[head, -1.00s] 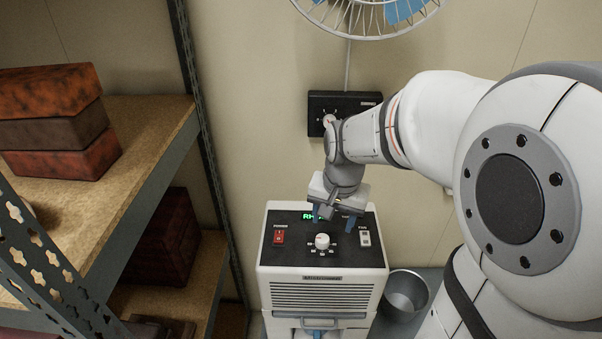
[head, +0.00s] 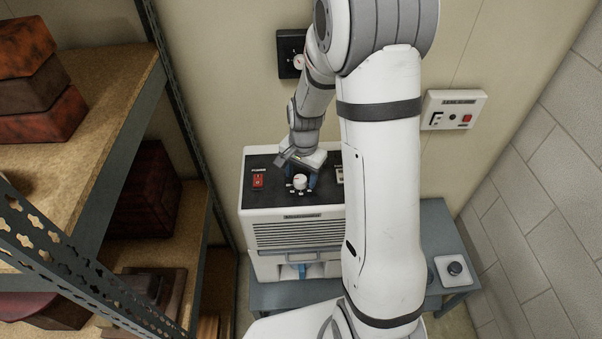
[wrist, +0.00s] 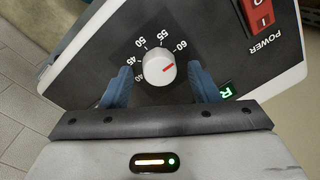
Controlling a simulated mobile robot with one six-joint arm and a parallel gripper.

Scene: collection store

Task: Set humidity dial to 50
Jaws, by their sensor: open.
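The humidity dial (wrist: 158,68) is a white round knob with a red mark, on the dark top panel of the dehumidifier (head: 298,236). In the wrist view its printed scale reads 40, 45, 50, 55 and 60. The red mark points right, just past the 60. My gripper (wrist: 160,84) is open, with one blue finger on each side of the dial; a gap shows beside each finger. In the head view my gripper (head: 299,178) is at the panel, just behind the dial (head: 300,182). The green display is mostly hidden.
A red power switch (head: 258,181) sits left of the dial. A shelf (head: 118,150) with boxes stands close on the left. A black control box (head: 291,54) and a white switch plate (head: 454,110) are on the wall. A low table (head: 437,225) holds a small round-knobbed device (head: 454,269).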

